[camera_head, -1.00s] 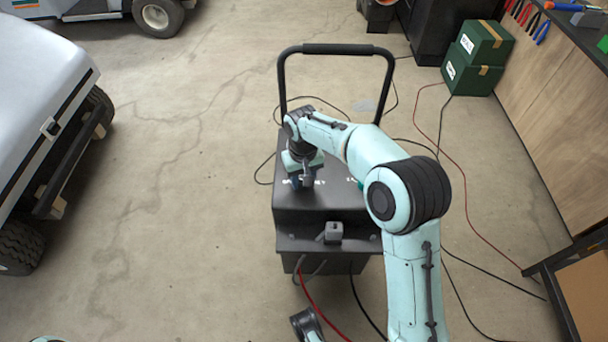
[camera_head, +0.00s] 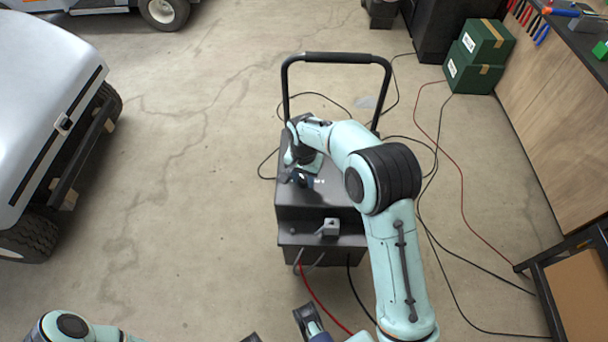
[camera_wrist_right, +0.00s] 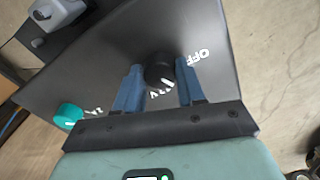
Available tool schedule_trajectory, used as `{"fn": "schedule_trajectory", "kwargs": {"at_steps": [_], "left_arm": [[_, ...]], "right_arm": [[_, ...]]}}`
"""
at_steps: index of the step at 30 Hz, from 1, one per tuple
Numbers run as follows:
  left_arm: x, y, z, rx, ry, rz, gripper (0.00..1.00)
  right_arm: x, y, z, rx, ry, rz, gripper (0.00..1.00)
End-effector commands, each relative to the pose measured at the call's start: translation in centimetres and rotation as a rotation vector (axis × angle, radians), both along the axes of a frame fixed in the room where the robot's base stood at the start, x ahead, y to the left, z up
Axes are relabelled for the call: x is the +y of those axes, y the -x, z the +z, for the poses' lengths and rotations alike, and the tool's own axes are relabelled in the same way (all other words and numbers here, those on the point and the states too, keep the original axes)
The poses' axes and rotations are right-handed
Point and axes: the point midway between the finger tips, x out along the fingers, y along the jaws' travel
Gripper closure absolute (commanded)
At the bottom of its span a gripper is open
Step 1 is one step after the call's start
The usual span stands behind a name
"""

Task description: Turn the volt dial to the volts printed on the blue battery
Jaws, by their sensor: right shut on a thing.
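The volt dial (camera_wrist_right: 160,70) is a round black knob with a white mark on the dark sloping panel. "OFF" is printed to its upper right in the right wrist view, and a partly hidden label ending in "V" shows just below it. My right gripper (camera_wrist_right: 158,82) has its two blue fingers on either side of the dial, shut on it. In the head view, my right gripper (camera_head: 302,178) is over the charger's (camera_head: 320,212) top panel, and the arm hides part of that panel. The blue battery and its print cannot be made out.
A teal knob (camera_wrist_right: 68,115) stands on the same panel. A grey block (camera_head: 331,227) sits on the charger's front ledge. A black handle (camera_head: 342,57) rises behind. Red and black cables trail over the floor. A white cart (camera_head: 45,90) stands left, a bench (camera_head: 560,120) right.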

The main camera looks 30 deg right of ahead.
Motion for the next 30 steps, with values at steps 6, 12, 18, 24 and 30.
{"fn": "schedule_trajectory", "kwargs": {"at_steps": [6, 12, 18, 24, 30], "left_arm": [[0.02, 0.05, 0.13, 0.002, 0.000, 0.000, 0.43], [0.01, 0.05, 0.11, 0.002, 0.000, 0.000, 0.43], [0.01, 0.04, 0.12, 0.002, 0.001, -0.001, 0.43], [0.00, 0.03, 0.13, 0.002, 0.001, -0.001, 0.43], [0.00, 0.05, 0.27, 0.002, 0.001, -0.001, 0.43]], "right_arm": [[-0.04, -0.03, 0.01, -0.001, 0.002, -0.022, 0.91], [-0.05, -0.04, -0.01, -0.001, 0.002, -0.023, 0.91], [-0.04, -0.03, -0.01, -0.001, 0.002, -0.022, 0.35], [-0.02, -0.02, -0.01, -0.001, 0.001, -0.021, 0.35], [0.00, -0.05, 0.74, -0.001, 0.000, -0.021, 0.35]]}}
